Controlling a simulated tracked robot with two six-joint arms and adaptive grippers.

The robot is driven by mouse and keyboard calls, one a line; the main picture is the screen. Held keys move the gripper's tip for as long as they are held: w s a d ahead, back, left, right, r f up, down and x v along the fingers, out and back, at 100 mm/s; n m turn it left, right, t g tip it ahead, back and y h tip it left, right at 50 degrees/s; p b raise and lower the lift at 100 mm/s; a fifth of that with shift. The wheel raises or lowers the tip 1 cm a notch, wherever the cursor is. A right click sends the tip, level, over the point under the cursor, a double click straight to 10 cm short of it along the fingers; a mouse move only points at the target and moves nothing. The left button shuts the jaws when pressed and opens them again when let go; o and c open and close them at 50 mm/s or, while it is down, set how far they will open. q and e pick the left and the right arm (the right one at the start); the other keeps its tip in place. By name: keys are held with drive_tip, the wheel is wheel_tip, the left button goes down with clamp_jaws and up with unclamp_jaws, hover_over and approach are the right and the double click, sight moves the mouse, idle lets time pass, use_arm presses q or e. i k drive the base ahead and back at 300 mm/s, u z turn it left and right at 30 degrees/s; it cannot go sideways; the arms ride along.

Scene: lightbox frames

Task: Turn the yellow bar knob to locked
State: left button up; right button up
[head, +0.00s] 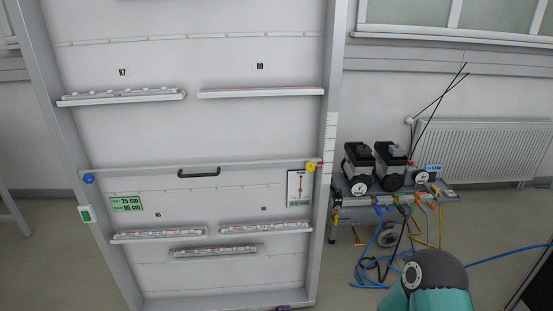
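The yellow knob (310,167) is small in the head view, on the right upright of the tall grey frame, at the right end of the horizontal rail. A small red part shows just to its right. It is too small to tell which way its bar points. Neither of my grippers is in view. A teal and dark grey link of my own arm shows at the bottom right, well below and to the right of the knob.
A blue knob (88,178) sits at the rail's left end, and a black handle (199,173) between. Shelves (122,97) cross the frame (335,60). A compressor cart (385,200) with blue hoses (366,268) stands close on the right, before a radiator (485,150).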

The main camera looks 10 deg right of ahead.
sight(310, 167)
drive_tip(key=u, duration=0.05)
drive_tip(key=i, duration=1.2)
drive_tip(key=z, duration=0.4)
